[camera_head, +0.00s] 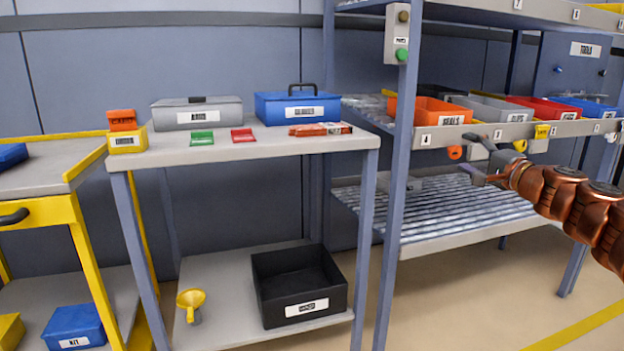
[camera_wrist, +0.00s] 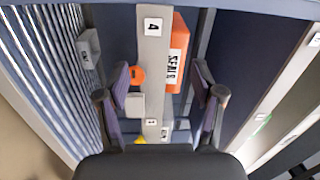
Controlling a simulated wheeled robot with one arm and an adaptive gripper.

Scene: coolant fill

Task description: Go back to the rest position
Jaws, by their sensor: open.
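My gripper (camera_head: 481,163) is at the right in the head view, in front of the shelf rack and just below its middle shelf edge. Its fingers are spread and nothing is between them. In the wrist view, my gripper (camera_wrist: 160,100) shows one finger on each side with a clear gap. Through the gap I see the shelf edge, an orange bin (camera_wrist: 178,55) and hanging tags. The orange bin (camera_head: 431,111) also shows in the head view on the middle shelf. The gripper appears apart from the shelf.
The rack's upright post (camera_head: 399,170) stands left of my gripper. A grey table (camera_head: 230,150) with a grey box and a blue toolbox (camera_head: 297,106) is left of it. A black bin (camera_head: 299,285) and a yellow funnel (camera_head: 191,300) sit on its lower shelf. Floor (camera_head: 500,290) below the arm is clear.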

